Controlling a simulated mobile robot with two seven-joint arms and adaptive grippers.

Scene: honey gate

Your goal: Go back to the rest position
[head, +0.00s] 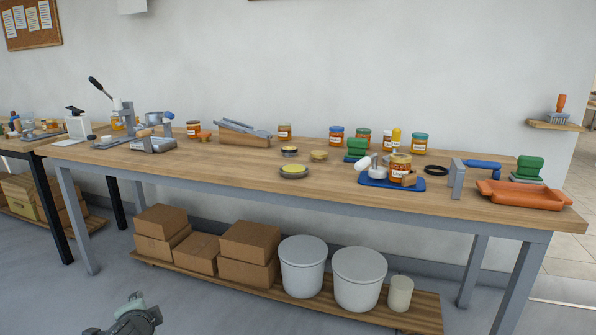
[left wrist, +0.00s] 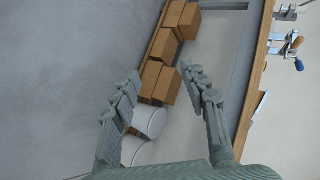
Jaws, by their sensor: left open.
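My left gripper (head: 135,318) shows at the bottom edge of the head view, low in front of the table and apart from everything. In the left wrist view its two fingers (left wrist: 160,85) are spread wide with nothing between them. The workbench (head: 270,181) stands ahead, with a wooden top and grey legs. My right gripper is in neither view.
On the bench are several honey jars (head: 337,136), a blue tray (head: 380,183), an orange tray (head: 522,195) and a lever press (head: 128,115). The lower shelf holds cardboard boxes (head: 249,245) and white tubs (head: 303,268). The floor at the lower left is clear.

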